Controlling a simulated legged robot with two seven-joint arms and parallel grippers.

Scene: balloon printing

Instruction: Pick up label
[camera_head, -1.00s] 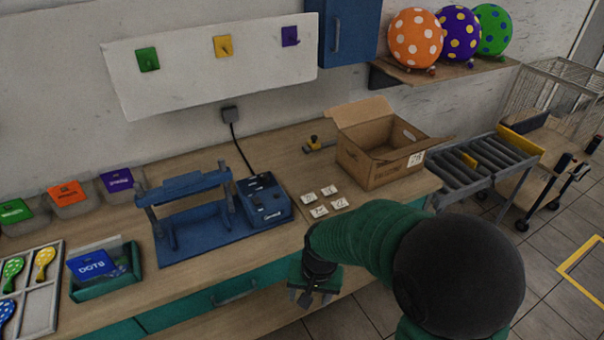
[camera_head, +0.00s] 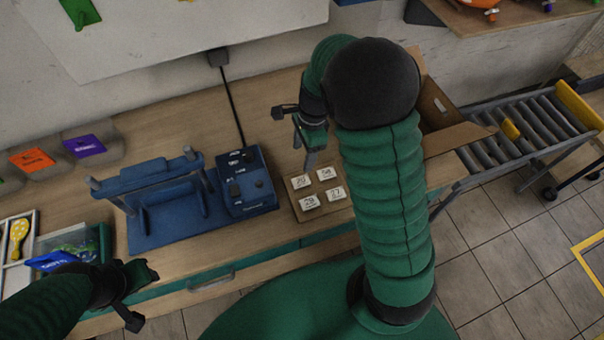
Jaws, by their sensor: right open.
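Several small white labels with dark numbers lie in two rows on a light brown board on the worktop in the head view: back left (camera_head: 300,181), back right (camera_head: 327,173), front left (camera_head: 310,202) and front right (camera_head: 336,194). My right gripper (camera_head: 298,136) is open and empty, above and just behind the labels, with one fingertip close to the back left label in the picture. I cannot tell whether it touches. My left gripper (camera_head: 142,295) is open and empty at the lower left, near the worktop's front edge.
A blue press (camera_head: 165,195) and blue control box (camera_head: 248,190) stand left of the labels. A cardboard box (camera_head: 437,105) is partly hidden behind my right arm. A roller conveyor (camera_head: 530,125) is at the right. A teal bin (camera_head: 100,240) sits near my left gripper.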

